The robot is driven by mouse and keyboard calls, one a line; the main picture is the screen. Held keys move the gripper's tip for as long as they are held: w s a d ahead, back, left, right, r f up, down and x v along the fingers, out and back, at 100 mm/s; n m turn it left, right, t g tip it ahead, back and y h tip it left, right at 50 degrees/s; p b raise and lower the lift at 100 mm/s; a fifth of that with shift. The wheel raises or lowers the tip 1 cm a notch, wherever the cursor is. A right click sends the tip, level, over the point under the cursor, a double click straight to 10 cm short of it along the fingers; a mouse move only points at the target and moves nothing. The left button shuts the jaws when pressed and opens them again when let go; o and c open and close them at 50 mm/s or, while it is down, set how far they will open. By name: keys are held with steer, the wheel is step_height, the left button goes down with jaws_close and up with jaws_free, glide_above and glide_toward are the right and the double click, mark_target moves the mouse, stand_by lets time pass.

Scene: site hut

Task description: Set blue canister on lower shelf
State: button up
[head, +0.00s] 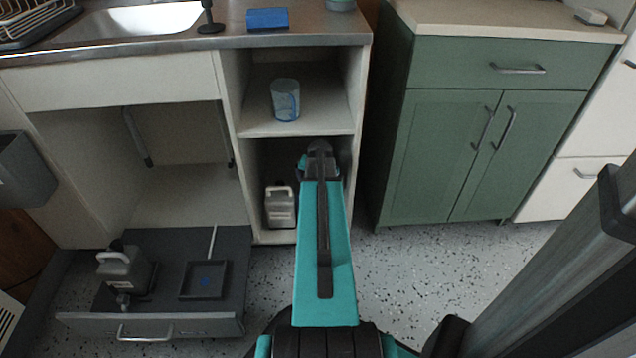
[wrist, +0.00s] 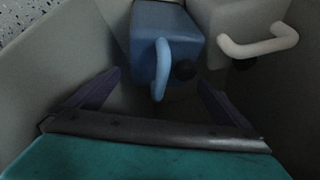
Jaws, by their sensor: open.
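The blue canister (wrist: 160,30) shows in the wrist view, upright handle facing my gripper, with a dark round cap beside the handle. My gripper (wrist: 159,80) is open, with one finger on each side of the blue canister's handle; I cannot tell whether they touch it. In the head view my gripper (head: 319,152) reaches into the lower compartment of the open shelf unit, and my arm hides the blue canister there. The unit's lower shelf (head: 272,237) is its floor; the shelf above (head: 300,127) divides the two compartments.
A pale grey canister (head: 280,207) stands left of my arm in the lower compartment; it shows close beside the blue one in the wrist view (wrist: 235,20). A clear blue-marked cup (head: 286,100) stands above. An open drawer (head: 215,322) holds another grey canister (head: 122,265) and a tray (head: 205,281).

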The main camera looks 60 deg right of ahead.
steer(key=s+a, duration=0.1)
steer(key=s+a+r, duration=0.1)
steer(key=shift+a+r+p, duration=0.2)
steer(key=shift+a+p, duration=0.15)
steer(key=shift+p, duration=0.05)
steer(key=s+a+p, duration=0.3)
steer(key=s+a, duration=0.1)
steer(key=a, duration=0.1)
steer(key=shift+a+p, duration=0.2)
steer(key=shift+p, duration=0.1)
steer(key=shift+s+a+p, duration=0.1)
steer(key=shift+a+p, duration=0.1)
steer(key=shift+p, duration=0.7)
steer(key=s+a+p, duration=0.1)
steer(key=p, duration=0.3)
steer(key=shift+a, duration=0.15)
steer(key=shift+s+a+f+p, duration=0.1)
steer(key=shift+a+p, duration=0.05)
steer(key=shift+p, duration=0.4)
